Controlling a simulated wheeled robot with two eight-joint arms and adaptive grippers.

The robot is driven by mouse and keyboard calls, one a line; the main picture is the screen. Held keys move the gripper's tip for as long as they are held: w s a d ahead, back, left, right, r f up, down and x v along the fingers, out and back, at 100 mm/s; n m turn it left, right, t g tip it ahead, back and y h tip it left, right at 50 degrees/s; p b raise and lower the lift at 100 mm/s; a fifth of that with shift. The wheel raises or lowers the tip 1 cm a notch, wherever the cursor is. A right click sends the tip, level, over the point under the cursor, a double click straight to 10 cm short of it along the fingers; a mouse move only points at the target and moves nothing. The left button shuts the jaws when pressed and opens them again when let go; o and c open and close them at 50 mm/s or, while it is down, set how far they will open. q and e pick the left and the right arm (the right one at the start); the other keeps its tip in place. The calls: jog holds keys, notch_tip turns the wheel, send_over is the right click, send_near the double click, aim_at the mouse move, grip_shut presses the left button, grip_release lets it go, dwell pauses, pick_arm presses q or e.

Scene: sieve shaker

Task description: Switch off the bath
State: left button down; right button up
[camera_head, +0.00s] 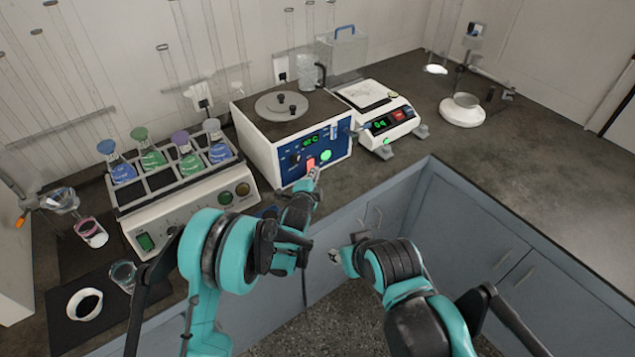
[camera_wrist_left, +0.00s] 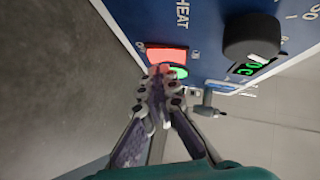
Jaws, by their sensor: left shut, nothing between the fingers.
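The bath (camera_head: 262,130) is a white box with a round lid on top and a blue front panel (camera_head: 338,142). Its panel has a lit green display, a dark knob, a red switch (camera_head: 311,163) and a round green light (camera_head: 326,155). In the left wrist view the red switch (camera_wrist_left: 166,54) glows beside the word HEAT. My left gripper (camera_head: 313,174) is shut and empty, its tips (camera_wrist_left: 158,70) right at the red switch; whether they touch it I cannot tell. They partly cover the green light (camera_wrist_left: 180,72). My right gripper (camera_head: 336,256) hangs before the cabinets.
A shaker (camera_head: 190,200) holding several coloured-cap flasks stands left of the bath. A balance (camera_head: 384,118) stands close on its right. A white dish (camera_head: 462,110) is farther right. The counter right of the balance is mostly clear.

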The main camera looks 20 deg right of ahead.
pick_arm(q)
jog(key=shift+w+a+f, duration=0.1)
jog(key=shift+w+f, duration=0.05)
jog(key=shift+w, duration=0.2)
jog(key=shift+w+a+f+b, duration=0.1)
jog(key=shift+w+f+b, duration=0.15)
jog(key=shift+b, duration=0.1)
